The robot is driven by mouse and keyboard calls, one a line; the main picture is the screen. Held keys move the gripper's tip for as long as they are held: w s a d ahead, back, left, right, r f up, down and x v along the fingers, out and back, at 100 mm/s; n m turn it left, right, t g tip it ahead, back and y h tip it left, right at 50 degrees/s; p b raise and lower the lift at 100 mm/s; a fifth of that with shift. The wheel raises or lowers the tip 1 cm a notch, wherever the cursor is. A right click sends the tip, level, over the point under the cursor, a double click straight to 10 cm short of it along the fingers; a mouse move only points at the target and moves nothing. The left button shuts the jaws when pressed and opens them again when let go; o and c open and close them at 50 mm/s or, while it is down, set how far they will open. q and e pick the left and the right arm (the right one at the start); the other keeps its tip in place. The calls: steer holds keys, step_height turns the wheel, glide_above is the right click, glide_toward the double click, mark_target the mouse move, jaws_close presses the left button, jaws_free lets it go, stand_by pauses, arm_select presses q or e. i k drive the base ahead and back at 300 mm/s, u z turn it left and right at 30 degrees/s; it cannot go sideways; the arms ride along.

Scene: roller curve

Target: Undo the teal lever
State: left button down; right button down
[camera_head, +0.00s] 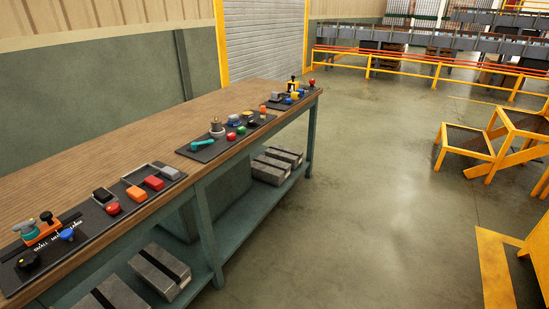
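A teal lever (203,143) lies low and lengthwise on the middle black panel (190,155) of the long wooden workbench. Another teal part (25,227), round-topped, sits by an orange block on the nearest panel at the left edge; I cannot tell whether it is also a lever. Both are small in view, so their exact settings are unclear. Neither of my grippers is in view.
The workbench (110,135) runs from near left to the middle back. Panels on it carry several coloured buttons and knobs. Grey boxes (160,272) sit on its lower shelf. Yellow steps (467,152) stand at the right. The floor (370,190) between is clear.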

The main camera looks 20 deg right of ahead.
mark_target(194, 145)
steer(key=u, duration=0.35)
steer(key=k, duration=0.15)
steer(key=z, duration=1.75)
steer(key=i, duration=0.9)
steer(key=z, duration=0.45)
steer(key=i, duration=0.9)
steer(key=u, duration=1.1)
steer(key=i, duration=0.85)
steer(key=u, duration=1)
